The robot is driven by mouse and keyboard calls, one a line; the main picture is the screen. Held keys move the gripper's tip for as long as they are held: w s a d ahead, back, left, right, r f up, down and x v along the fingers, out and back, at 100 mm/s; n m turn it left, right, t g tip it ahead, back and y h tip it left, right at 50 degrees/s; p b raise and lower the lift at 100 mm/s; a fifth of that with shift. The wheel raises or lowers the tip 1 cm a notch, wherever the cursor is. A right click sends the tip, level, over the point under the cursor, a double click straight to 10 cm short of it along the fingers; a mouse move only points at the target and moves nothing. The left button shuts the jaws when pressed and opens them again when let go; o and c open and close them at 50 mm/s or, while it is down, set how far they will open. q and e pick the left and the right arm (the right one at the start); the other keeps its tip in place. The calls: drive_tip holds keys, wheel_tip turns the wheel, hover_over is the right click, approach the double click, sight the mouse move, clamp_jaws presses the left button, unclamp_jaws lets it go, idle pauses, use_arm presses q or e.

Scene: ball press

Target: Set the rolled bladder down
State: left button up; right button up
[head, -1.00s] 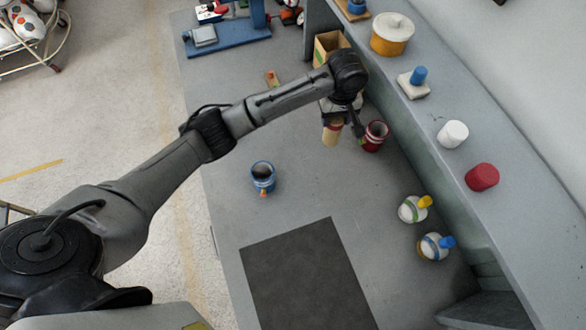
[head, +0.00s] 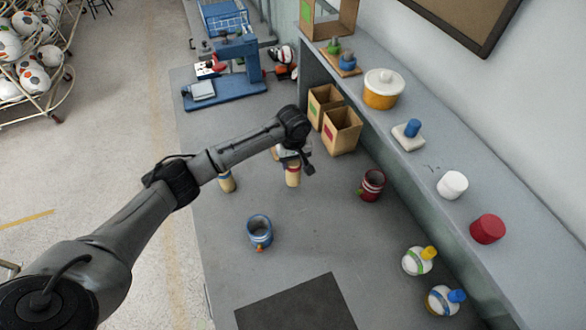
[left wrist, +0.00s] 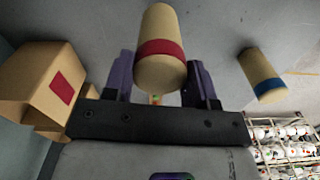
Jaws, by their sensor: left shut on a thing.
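My left gripper (head: 294,161) is shut on a tan rolled bladder with a red band (head: 292,175). The bladder hangs upright below the jaws, over the grey bench left of the red mug (head: 372,185). In the left wrist view the rolled bladder (left wrist: 160,50) sits between the two purple fingers of the gripper (left wrist: 162,78). I cannot tell whether its lower end touches the bench. A second rolled bladder with a blue band (head: 227,182) stands to its left, partly behind my arm; it also shows in the left wrist view (left wrist: 261,72). My right gripper is out of view.
Two cardboard boxes (head: 342,131) stand behind the held bladder, against the shelf. A blue mug (head: 259,232) and a dark mat (head: 297,306) are nearer. The bench between the mugs is clear.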

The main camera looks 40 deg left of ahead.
use_arm(q)
drive_tip(key=shift+f+b, duration=0.4)
drive_tip(key=shift+f, duration=1.5)
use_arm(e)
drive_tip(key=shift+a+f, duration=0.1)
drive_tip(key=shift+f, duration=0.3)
use_arm(q)
drive_tip(key=shift+f, duration=0.2)
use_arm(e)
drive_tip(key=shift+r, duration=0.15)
use_arm(q)
drive_tip(key=o, duration=1.1)
drive_tip(key=shift+o, duration=0.2)
